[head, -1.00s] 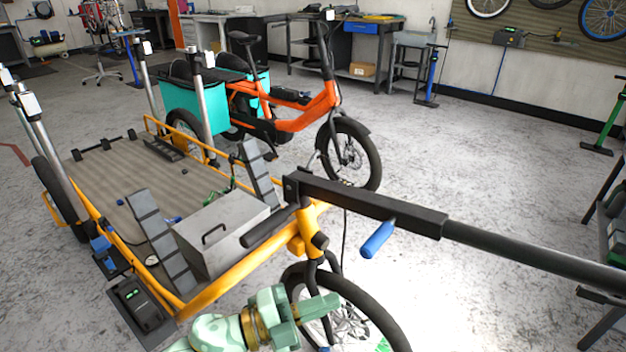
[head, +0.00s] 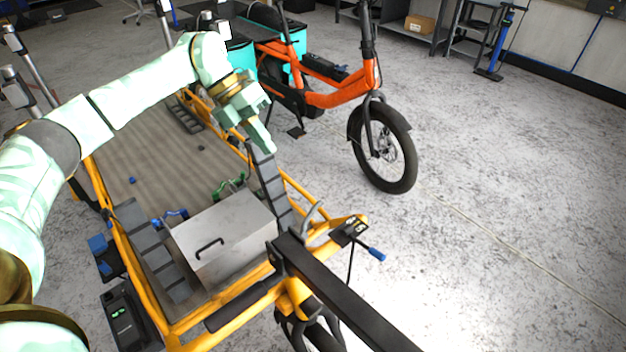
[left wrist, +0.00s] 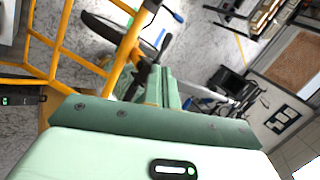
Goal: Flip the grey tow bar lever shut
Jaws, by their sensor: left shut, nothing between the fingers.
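A small grey curved lever (head: 313,214) stands up beside the yellow frame at the joint of the black tow bar (head: 335,290) in the head view. I take it for the tow bar lever; it looks raised. My left gripper (head: 266,148) is shut and empty. Its fingers point down above the dark ramp strip beside the grey box, up and left of the lever in the picture and apart from it. In the left wrist view the green gripper fingers (left wrist: 165,92) show near a black part of the bike. My right gripper is not in view.
The grey lidded box (head: 225,240) sits on the cargo deck (head: 150,165). The orange bike (head: 335,95) stands behind. The floor at right is clear.

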